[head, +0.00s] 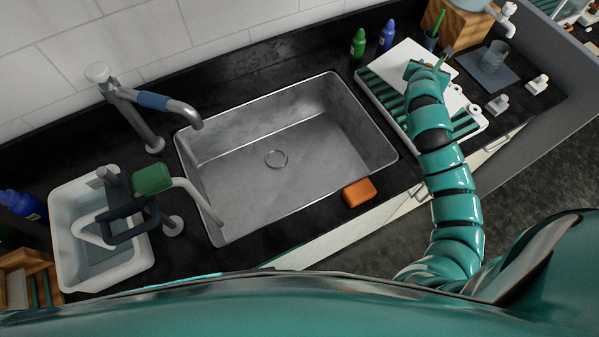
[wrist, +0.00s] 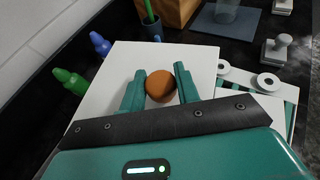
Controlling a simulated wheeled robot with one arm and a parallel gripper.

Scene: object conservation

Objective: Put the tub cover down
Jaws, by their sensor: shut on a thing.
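The tub cover is a flat white panel (head: 400,58) with a round brown knob. In the wrist view the cover (wrist: 195,62) lies below my fingers, and the knob (wrist: 160,87) sits between them. My gripper (head: 428,68) is shut on this knob; it also shows in the wrist view (wrist: 159,84). The cover is over the teal-and-white striped rack (head: 383,98) right of the sink. I cannot tell whether it touches the rack. The white tub (head: 63,210) stands at the far left, uncovered, with dark tools over it.
The steel sink (head: 275,158) is in the middle, with an orange sponge (head: 360,192) at its front edge. Green (head: 358,45) and blue (head: 387,37) bottles stand behind the cover. A glass (head: 495,56) on a dark mat and white stamp-like items (head: 498,105) are to the right.

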